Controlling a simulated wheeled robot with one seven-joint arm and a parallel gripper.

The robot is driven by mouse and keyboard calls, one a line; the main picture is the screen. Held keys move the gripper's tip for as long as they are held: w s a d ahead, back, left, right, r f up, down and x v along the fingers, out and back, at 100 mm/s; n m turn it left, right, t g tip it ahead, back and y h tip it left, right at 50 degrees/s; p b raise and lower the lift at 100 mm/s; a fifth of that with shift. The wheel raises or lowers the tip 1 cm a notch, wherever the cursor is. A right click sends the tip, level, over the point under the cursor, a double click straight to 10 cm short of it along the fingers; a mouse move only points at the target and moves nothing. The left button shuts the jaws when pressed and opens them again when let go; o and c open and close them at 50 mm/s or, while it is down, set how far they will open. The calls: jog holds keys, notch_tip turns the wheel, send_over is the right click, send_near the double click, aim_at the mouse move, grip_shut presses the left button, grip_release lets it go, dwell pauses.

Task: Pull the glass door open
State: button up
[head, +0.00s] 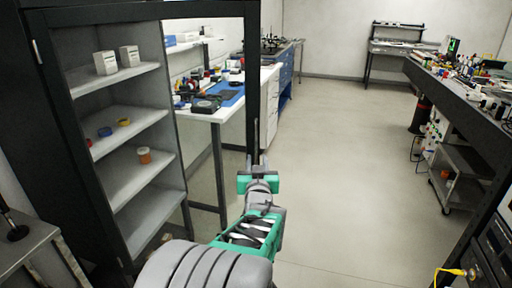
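A tall dark-framed cabinet (72,140) stands at the left, and its shelves show directly through an open front. The glass door (252,80) stands swung out from the cabinet, its dark far upright right of the cabinet. The pane is clear, and the bench behind shows through it. My gripper (257,164) is at the lower visible part of that upright, pointing away from me. Its fingertips are narrow and overlap the upright and a thin grey bar there. I cannot tell whether they grip the handle or only stand beside it.
On the cabinet shelves are white boxes (105,63) and small coloured rolls (144,155). A bench with a blue mat (232,92) stands behind the door. A long cluttered bench (468,98) and a grey cart (462,180) line the right. The floor (345,150) between is clear.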

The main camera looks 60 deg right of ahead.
aim_at(256, 153)
jog(key=x, duration=0.6)
jog(key=shift+c, duration=0.5)
grip_shut()
dwell(0.8)
